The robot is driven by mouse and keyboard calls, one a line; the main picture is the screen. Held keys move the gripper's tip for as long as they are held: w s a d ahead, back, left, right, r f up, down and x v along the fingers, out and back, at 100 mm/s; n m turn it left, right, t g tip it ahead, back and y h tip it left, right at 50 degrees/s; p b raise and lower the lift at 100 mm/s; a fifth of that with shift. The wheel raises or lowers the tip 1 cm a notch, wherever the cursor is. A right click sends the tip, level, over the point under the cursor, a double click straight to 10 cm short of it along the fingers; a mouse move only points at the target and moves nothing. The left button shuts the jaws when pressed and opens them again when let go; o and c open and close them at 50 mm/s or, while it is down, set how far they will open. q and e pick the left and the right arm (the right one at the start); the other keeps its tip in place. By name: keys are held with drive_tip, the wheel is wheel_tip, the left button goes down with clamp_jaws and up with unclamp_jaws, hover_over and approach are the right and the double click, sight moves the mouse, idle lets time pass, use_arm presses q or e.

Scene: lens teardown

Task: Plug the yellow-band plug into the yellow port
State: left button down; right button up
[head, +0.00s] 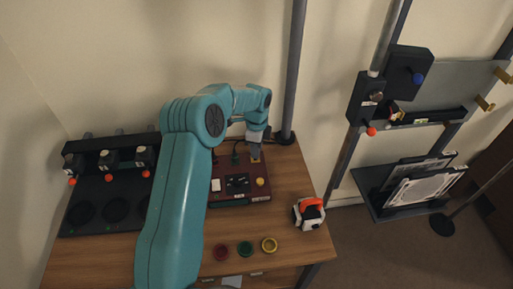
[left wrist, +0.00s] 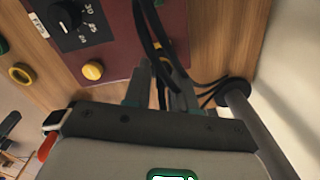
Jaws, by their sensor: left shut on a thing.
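My left gripper (head: 255,152) is at the back right edge of a dark red control box (head: 225,200). In the left wrist view its two fingers (left wrist: 160,92) are shut around a dark plug or cable end, which is mostly hidden. A small yellow patch (left wrist: 166,60) shows just beyond the fingertips, by the box's edge. I cannot tell whether it is the plug's yellow band or the yellow port, nor whether the plug is seated. Black cables (left wrist: 148,35) pass over the box beside the fingers. My right gripper is not in view.
The box carries a black dial (head: 237,183) and a yellow button (head: 261,182). Red (head: 221,252), green (head: 245,248) and yellow (head: 269,245) rings lie in front. An orange-and-white object (head: 309,213) stands at the right table edge. A grey post (head: 293,75) rises behind the gripper.

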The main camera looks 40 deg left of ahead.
use_arm(q)
drive_tip(key=shift+f+b, duration=0.45)
drive_tip(key=shift+f, duration=0.1)
idle(0.6)
drive_tip(key=c, duration=0.8)
unclamp_jaws()
drive_tip(key=shift+c, duration=0.2)
wheel_tip(320, 180, up, 16)
drive_tip(key=shift+r, duration=0.15)
wheel_tip(320, 180, up, 10)
drive_tip(key=p, duration=0.9)
